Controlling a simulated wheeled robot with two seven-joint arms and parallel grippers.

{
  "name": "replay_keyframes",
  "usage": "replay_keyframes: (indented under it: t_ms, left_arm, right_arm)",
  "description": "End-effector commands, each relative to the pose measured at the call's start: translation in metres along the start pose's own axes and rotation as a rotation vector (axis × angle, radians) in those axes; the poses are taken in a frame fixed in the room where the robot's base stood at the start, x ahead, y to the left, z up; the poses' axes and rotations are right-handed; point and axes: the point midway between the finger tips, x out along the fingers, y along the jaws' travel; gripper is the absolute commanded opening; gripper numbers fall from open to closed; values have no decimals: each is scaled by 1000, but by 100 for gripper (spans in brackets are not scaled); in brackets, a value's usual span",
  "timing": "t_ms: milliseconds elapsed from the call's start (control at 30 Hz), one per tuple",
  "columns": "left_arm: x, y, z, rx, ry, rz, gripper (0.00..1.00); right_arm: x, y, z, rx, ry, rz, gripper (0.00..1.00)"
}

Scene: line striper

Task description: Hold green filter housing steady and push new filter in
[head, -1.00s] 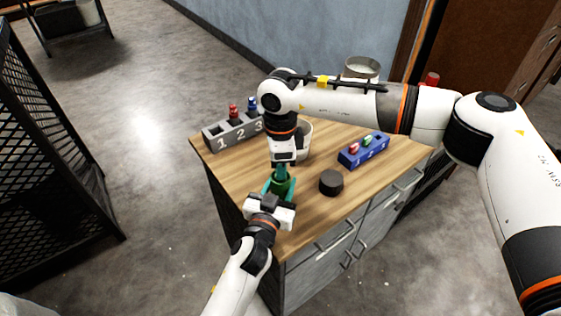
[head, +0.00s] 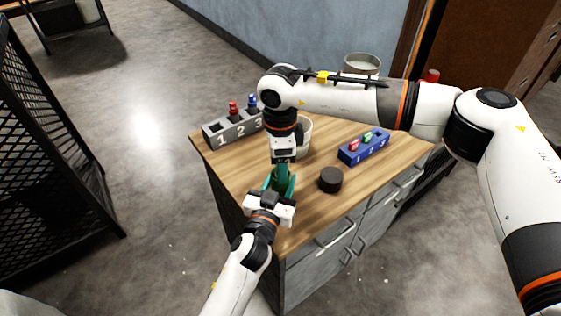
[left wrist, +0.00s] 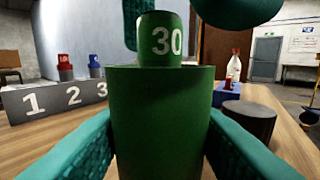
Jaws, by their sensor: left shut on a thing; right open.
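The green filter housing (left wrist: 160,120) is a wide upright cylinder. My left gripper (head: 280,188) is shut on it from the near side, with a teal finger on each side. The new filter (left wrist: 161,40) is a narrower green cylinder marked 30. It stands upright in the top of the housing, with its upper part sticking out. My right gripper (head: 283,167) points down from above. In the head view the grippers largely hide the filter.
A grey numbered rack (head: 233,129) with red and blue pieces stands at the back left of the wooden cabinet top (head: 235,170). A white container (head: 305,137) stands behind my right gripper. A black round cap (head: 331,180) and a blue rack (head: 363,149) are to the right.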

Motion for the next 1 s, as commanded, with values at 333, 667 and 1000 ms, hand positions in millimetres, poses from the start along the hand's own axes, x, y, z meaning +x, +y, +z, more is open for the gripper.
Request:
replay_keyframes:
  t_ms: [333,667,1000]
  left_arm:
    - [0,0,0,0,0,0,8]
    - [0,0,0,0,0,0,8]
    - [0,0,0,0,0,0,8]
  right_arm:
    - [-26,0,0,0,1,2,57]
    - [-49,0,0,0,1,2,57]
    - [-65,0,0,0,0,1,57]
